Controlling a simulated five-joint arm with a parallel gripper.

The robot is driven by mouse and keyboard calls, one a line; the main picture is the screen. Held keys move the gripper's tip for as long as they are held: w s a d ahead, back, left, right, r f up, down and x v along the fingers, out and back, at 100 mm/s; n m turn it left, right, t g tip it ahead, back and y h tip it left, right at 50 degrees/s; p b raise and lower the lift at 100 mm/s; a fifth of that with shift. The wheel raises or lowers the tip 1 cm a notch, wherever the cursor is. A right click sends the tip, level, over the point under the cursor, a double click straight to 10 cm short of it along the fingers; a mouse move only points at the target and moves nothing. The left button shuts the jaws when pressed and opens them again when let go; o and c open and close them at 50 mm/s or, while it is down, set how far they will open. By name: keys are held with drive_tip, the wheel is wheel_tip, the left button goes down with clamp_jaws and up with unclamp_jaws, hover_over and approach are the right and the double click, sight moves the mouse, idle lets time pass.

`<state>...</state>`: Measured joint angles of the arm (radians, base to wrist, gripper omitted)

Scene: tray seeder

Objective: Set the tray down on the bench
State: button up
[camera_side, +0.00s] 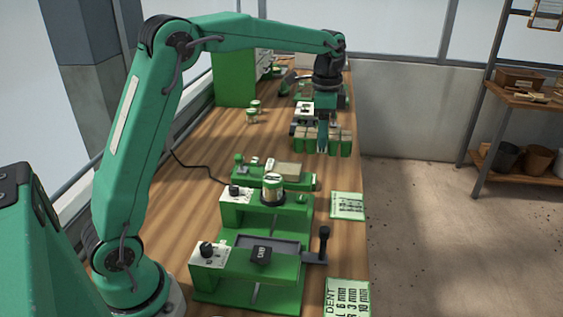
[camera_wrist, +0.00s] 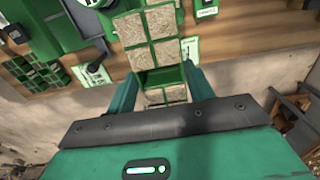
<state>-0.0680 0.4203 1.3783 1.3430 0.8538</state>
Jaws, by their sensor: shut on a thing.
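The tray is a green block of square cells filled with tan, coarse material. In the side view the tray (camera_side: 342,143) is at the right edge of the bench (camera_side: 190,140), far down its length. In the wrist view the tray (camera_wrist: 162,78) runs up from between the fingers. My gripper (camera_side: 322,147) points down and is shut on the tray; in the wrist view the fingers of my gripper (camera_wrist: 160,92) stand on both sides of it. I cannot tell whether the tray's underside touches the bench.
Green machines with black knobs (camera_side: 207,249) fill the near bench, one carrying a jar (camera_side: 272,189). Cards (camera_side: 347,206) lie by the right edge. Small jars (camera_side: 251,115) and a green cabinet (camera_side: 235,78) stand farther back. Bare wood shows left of the tray.

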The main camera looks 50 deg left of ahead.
drive_tip(key=shift+w+a+f, duration=1.8)
drive_tip(key=shift+w+a, duration=1.45)
drive_tip(key=shift+w, duration=2.2)
drive_tip(key=shift+f, duration=2.95)
drive_tip(key=w+a+f, duration=0.2)
drive_tip(key=a+f, duration=0.5)
drive_tip(key=a, duration=0.4)
drive_tip(key=shift+w+a, duration=0.2)
drive_tip(key=shift+w, duration=0.05)
drive_tip(key=shift+f, duration=2)
drive_tip(key=shift+f, duration=0.15)
drive_tip(key=o, duration=1)
drive_tip(key=shift+o, duration=0.2)
